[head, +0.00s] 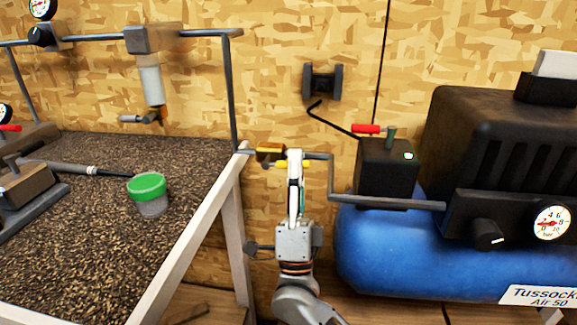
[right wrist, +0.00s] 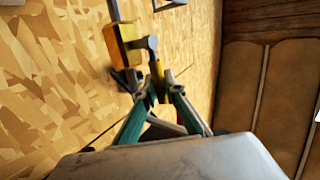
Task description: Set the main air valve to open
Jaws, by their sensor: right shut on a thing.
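The main air valve is a small brass body (head: 270,153) on the grey pipe between the bench and the compressor. Its yellow lever (head: 291,164) shows on both sides of my right fingers. My right gripper (head: 295,158) is shut on this lever. In the right wrist view, the brass body (right wrist: 124,46) is just beyond the fingertips, and the yellow lever (right wrist: 157,74) sits between them. The fingers hide part of the lever, and I cannot tell its exact angle to the pipe. My left gripper is not in view.
A blue compressor (head: 385,245) stands right, with a black switch box (head: 385,170), red handle (head: 366,129) and gauge (head: 552,223). Plywood wall (head: 290,50) stands close behind the valve.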

